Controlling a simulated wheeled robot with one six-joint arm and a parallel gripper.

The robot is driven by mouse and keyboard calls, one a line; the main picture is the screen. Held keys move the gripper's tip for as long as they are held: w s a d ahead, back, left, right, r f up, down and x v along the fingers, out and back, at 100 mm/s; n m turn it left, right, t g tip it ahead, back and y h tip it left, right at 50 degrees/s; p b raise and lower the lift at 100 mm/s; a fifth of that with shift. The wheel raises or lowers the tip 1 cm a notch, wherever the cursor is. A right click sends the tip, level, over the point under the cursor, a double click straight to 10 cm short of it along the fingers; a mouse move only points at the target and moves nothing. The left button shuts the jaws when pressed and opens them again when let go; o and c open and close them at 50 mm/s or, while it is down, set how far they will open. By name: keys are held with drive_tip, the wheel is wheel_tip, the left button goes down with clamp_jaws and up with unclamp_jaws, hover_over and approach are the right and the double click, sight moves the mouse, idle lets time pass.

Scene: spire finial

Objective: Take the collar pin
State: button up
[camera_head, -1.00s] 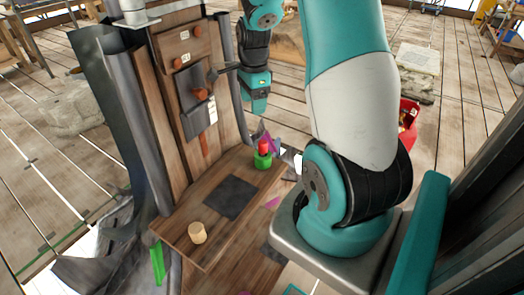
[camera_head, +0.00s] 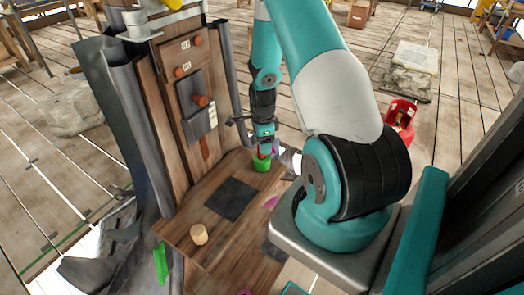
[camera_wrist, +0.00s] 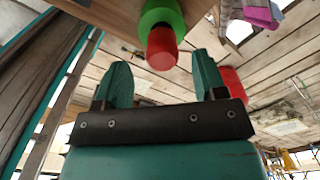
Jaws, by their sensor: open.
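A red cylinder stands in a green round collar (camera_head: 262,164) at the far right end of the wooden ledge; it looks like the collar pin. In the wrist view the red cylinder (camera_wrist: 161,48) sticks out of the green collar (camera_wrist: 165,13). My gripper (camera_head: 265,140) is over it in the head view and hides part of the red top. In the wrist view the two teal fingers of my gripper (camera_wrist: 163,72) are apart. The red end lies just beyond the fingertips, roughly between them, with nothing held.
A wooden back panel (camera_head: 172,105) with orange knobs and a grey plate rises left of my gripper. A light wooden cylinder (camera_head: 199,234) and a dark square (camera_head: 230,198) are on the ledge. Purple pieces (camera_wrist: 262,12) lie close to the collar.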

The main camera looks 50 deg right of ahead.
drive_tip(key=shift+w+f+p, duration=0.2)
drive_tip(key=shift+f+p, duration=0.55)
drive_tip(key=shift+f, duration=1.35)
drive_tip(key=c, duration=1)
drive_tip(key=shift+r, duration=0.1)
